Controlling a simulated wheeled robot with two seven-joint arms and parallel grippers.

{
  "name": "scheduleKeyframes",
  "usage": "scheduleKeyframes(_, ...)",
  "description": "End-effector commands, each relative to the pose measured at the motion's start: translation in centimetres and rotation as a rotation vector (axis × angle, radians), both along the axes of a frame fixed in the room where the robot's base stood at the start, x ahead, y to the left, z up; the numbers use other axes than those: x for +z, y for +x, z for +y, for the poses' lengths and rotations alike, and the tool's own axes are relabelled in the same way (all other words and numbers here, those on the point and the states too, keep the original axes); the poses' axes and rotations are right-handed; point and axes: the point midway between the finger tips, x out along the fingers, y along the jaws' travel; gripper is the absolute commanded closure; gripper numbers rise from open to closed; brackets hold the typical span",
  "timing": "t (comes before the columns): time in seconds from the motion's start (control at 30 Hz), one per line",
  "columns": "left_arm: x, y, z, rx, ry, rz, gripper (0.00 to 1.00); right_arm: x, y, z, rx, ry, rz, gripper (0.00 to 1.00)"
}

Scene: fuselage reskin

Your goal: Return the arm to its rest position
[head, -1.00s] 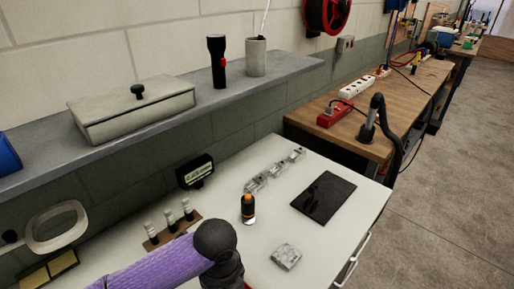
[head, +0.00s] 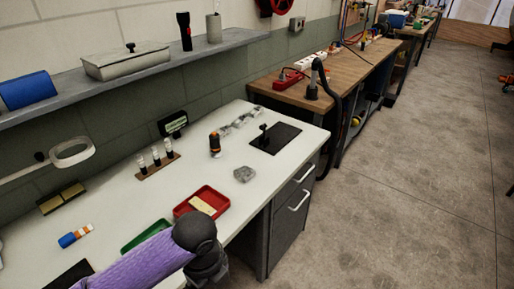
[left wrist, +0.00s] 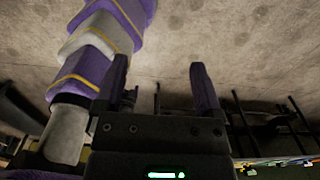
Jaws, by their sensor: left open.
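My left gripper (left wrist: 160,80) is in the left wrist view, its two dark fingers apart with nothing between them. Bare concrete floor shows beyond the fingers. In the head view a purple-sleeved arm link of mine with a dark joint reaches over the front edge of the bench from the bottom left. The gripper itself cannot be made out there. My right gripper is in neither current view.
The white bench (head: 120,205) holds a red tray (head: 187,207), a green tray (head: 138,241), a black pad (head: 288,141) with a small dark upright item (head: 263,132), and an orange-black bottle (head: 214,145). Open floor (head: 420,180) lies right.

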Motion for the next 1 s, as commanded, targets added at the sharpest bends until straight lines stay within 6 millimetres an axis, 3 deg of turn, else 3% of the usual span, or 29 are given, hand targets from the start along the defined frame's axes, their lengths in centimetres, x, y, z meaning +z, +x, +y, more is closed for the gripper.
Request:
scheduleKeyframes(0.37, -9.8, 1.0, 0.8, 0.629, -0.148, -0.038, 0.13, -0.8, 0.3, 0.1, -0.002, 0.002, -0.006, 0.13)
scheduleKeyframes(0.57, -18.0, -2.0, 3.5, 1.07, -0.175, -0.055, 0.13, -1.3, -0.2, 0.1, -0.002, 0.003, 0.004, 0.13)
scheduleKeyframes(0.67, -22.5, -5.6, 5.2, 1.295, -0.164, -0.062, 0.13, -1.6, -0.2, 0.2, -0.002, 0.004, 0.006, 0.13)
scheduleKeyframes(0.77, -27.2, -11.7, 7.2, 1.532, -0.131, -0.065, 0.13, -2.0, -0.3, 0.2, -0.001, 0.003, 0.008, 0.13)
scheduleKeyframes(0.8, -28.8, -14.8, 7.8, 1.623, -0.113, -0.063, 0.13, -2.1, -0.3, 0.2, -0.001, 0.003, 0.008, 0.13)
scheduleKeyframes(0.9, -31.5, -22.4, 8.8, 1.809, -0.073, -0.052, 0.13, -2.4, -0.4, 0.1, 0.0, 0.003, 0.01, 0.13)
scheduleKeyframes(1.0, -32.3, -27.6, 9.0, 1.918, -0.049, -0.039, 0.13, -2.5, -0.5, 0.1, 0.0, 0.003, 0.011, 0.13)
